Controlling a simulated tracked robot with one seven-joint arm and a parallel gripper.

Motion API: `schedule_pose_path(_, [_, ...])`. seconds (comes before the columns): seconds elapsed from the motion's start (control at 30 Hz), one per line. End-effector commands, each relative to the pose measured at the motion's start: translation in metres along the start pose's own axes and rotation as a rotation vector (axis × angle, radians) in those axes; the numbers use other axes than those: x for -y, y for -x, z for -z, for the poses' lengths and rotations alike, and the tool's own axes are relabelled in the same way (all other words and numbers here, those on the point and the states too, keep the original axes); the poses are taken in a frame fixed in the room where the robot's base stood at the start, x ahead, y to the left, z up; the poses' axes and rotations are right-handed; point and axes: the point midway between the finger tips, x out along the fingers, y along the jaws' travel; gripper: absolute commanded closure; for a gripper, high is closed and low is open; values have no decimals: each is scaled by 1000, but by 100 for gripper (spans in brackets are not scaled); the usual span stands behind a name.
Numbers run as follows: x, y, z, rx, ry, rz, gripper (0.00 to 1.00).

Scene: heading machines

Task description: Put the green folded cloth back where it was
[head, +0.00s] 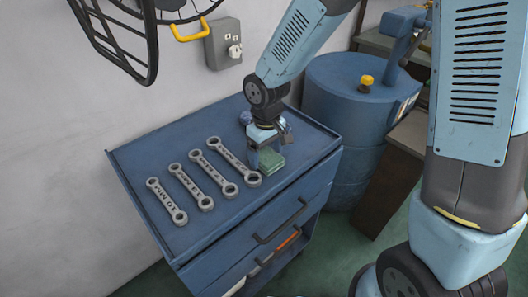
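The green folded cloth (271,163) is at the right part of the blue cabinet's top (215,215), beside the longest wrench. My gripper (267,154) points down right over the cloth, with its fingers at the cloth's upper part. The gripper hides part of the cloth. I cannot tell whether the fingers are closed on it, or whether the cloth rests on the top or is just above it.
Several grey wrenches (225,162) lie in a row left of the cloth. A small blue object (246,117) is behind my gripper. A blue drum (345,110) stands to the right. The cabinet's front right top is clear.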

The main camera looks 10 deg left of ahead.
Motion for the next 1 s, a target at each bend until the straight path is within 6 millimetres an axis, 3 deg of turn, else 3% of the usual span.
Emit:
schedule_pose_path(0.2, [0, 3, 0, -1, 0, -1, 16])
schedule_pose_path(0.37, [0, 18, 1, -4, -1, -2, 16])
schedule_pose_path(0.73, [0, 86, 1, -5, 0, -2, 16])
schedule_pose_path(1.0, [0, 116, 1, -1, 2, -1, 16])
